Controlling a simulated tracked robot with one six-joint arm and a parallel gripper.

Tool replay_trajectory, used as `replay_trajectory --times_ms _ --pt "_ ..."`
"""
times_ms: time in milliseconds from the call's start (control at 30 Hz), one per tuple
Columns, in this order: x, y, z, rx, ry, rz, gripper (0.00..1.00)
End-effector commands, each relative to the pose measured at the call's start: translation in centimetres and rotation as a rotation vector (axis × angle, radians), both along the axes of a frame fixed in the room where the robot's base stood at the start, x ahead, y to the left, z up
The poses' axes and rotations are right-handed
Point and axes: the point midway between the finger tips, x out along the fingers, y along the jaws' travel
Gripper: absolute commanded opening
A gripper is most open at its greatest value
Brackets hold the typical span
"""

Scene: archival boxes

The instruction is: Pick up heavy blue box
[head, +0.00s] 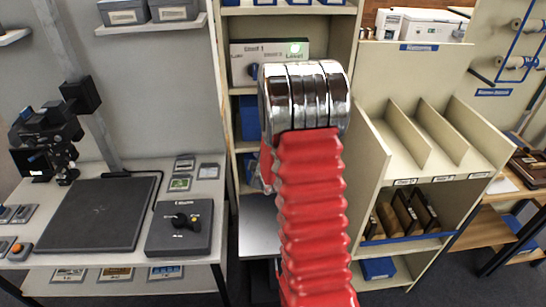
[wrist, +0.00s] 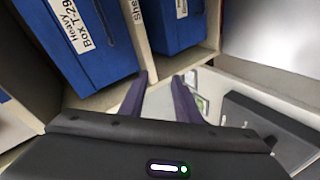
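The heavy blue box (wrist: 75,50) stands on a cream shelf at the upper left of the wrist view. Its white label reads "Heavy" and "Box T-29", cut off by the frame edge. My gripper (wrist: 162,78) is open, with two dark purple fingers apart and nothing between them. The fingertips are to the right of the box's lower part in the picture; I see no contact. In the head view my red and chrome arm covers most of the shelf, and the gripper is hidden. Blue surfaces show beside the arm there, but I cannot tell which box they belong to.
A second blue box (wrist: 168,22) stands right of the heavy one, behind a cream divider (wrist: 138,40). In the head view, a grey table (head: 215,215) with a black board (head: 95,215) is at left. A cream divided rack (head: 430,150) is at right.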

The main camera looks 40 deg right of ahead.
Motion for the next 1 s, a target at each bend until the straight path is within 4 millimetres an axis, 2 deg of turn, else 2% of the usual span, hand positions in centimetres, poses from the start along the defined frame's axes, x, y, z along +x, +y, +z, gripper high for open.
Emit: replay_trajectory --times_ms 33,267,500,800,1000 --pt "-0.2 -1.0 -1.5 -0.02 0.0 0.004 0.3" --pt "-0.9 -4.4 -6.5 -0.136 -0.029 0.037 0.3" --pt "-2.8 -7.2 -11.8 -0.258 -0.057 0.058 0.3" --pt "-6.8 -9.5 -18.1 -0.409 -0.092 0.064 0.3" --pt "-9.2 -10.0 -20.8 -0.486 -0.11 0.056 0.3"
